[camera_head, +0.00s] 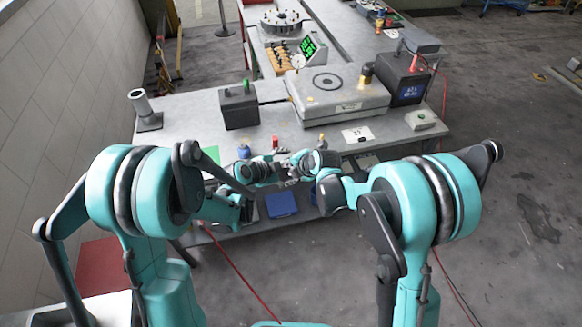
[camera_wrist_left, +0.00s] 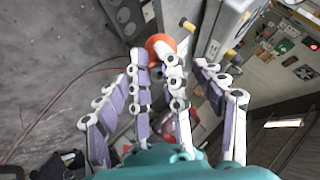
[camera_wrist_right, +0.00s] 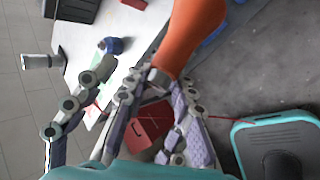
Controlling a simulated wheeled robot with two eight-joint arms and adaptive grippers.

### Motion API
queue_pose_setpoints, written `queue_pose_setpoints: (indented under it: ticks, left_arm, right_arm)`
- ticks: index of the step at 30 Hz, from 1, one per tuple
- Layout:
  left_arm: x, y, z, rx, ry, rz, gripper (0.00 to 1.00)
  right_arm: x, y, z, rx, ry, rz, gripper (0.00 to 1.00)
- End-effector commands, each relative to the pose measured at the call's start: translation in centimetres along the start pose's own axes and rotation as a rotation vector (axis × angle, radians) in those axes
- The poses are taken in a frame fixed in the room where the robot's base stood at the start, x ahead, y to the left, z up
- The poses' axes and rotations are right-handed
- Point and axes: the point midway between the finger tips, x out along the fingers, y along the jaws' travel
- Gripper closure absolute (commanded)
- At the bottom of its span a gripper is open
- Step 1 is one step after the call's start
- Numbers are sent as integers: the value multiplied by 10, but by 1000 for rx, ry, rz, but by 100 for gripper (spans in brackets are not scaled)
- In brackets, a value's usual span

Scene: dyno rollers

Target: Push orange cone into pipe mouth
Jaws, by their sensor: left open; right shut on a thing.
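The orange cone (camera_wrist_right: 190,35) is large at the top of the right wrist view, at the tips of my right gripper (camera_wrist_right: 130,85), which is shut on it. In the left wrist view an orange round part (camera_wrist_left: 160,42), likely the same cone, shows beyond the tips of my left gripper (camera_wrist_left: 175,65), which is open. Whether the left fingers touch it is unclear. In the head view both hands meet low over the table's front edge, and the cone is not distinct there. A grey pipe (camera_head: 143,104) stands tilted on a base at the table's left end; it also shows in the right wrist view (camera_wrist_right: 40,61).
The grey table (camera_head: 190,130) holds a black box (camera_head: 239,106), a large flat machine (camera_head: 335,95) and a dark case (camera_head: 402,80). A blue-topped item (camera_head: 243,151) and a red one (camera_head: 275,142) stand near the front edge. A blue bin (camera_head: 281,204) is below.

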Motion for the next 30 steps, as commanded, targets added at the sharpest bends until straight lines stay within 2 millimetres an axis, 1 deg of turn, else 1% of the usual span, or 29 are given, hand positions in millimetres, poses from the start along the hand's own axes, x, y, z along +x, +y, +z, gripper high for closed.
queue_pose_setpoints:
  ticks: [1,3,9,28,29,30]
  left_arm:
    - [6,0,-1,1,1,1,31]
    - [13,0,0,-1,1,1,31]
    - [23,0,0,0,0,1,31]
    - [23,0,0,-1,0,1,31]
    - [23,0,0,-1,0,1,36]
    - [23,0,0,-1,0,1,46]
  right_arm:
    - [0,0,0,0,0,0,100]
    - [0,0,0,0,0,0,100]
    - [0,0,0,0,0,0,100]
    - [0,0,0,0,0,0,100]
    - [0,0,0,0,0,0,100]
    - [0,0,0,0,0,0,100]
